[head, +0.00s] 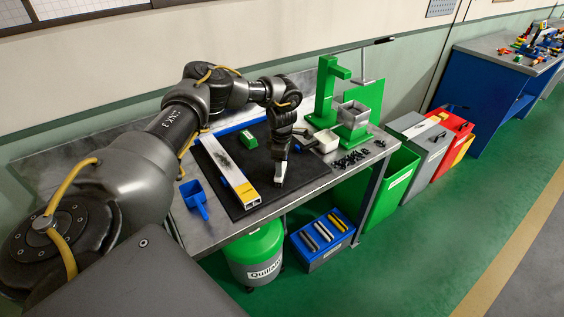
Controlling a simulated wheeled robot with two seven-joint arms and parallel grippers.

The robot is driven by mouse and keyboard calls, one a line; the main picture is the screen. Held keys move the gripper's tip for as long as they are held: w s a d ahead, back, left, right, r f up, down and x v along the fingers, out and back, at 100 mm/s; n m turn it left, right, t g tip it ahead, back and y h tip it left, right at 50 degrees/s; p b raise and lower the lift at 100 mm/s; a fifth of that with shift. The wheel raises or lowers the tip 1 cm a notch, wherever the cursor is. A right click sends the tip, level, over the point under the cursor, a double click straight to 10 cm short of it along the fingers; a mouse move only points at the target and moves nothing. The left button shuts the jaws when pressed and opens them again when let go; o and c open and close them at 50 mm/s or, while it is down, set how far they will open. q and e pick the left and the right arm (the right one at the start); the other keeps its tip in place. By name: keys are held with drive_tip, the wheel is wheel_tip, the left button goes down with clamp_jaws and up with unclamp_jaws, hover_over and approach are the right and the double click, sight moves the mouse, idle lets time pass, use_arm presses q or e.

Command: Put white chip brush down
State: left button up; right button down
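My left gripper (284,151) points down over the black mat (257,201) on the workbench, just right of the long profile. A small white piece, which looks like the white chip brush (281,171), sticks out below its fingers. The fingers look shut on it, though they are small here. The brush's lower end is close to the mat; I cannot tell whether it touches. The white profile (228,168) lies lengthwise on the mat, with dark chips on top and a yellow part at its near end. My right gripper is not in view.
A blue scoop (195,196) lies at the bench's left. A green stand (328,92), a white container (326,141) and dark small parts (351,159) are on the right. The mat's near right part is clear.

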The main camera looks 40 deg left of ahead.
use_arm(q)
drive_tip(key=o, duration=0.4)
drive_tip(key=shift+r, duration=0.25)
drive_tip(key=shift+w+r, duration=0.1)
drive_tip(key=shift+r, duration=0.2)
wheel_tip(320, 180, up, 10)
drive_tip(key=b, duration=0.3)
drive_tip(key=shift+f, duration=0.1)
drive_tip(key=shift+r, duration=0.7)
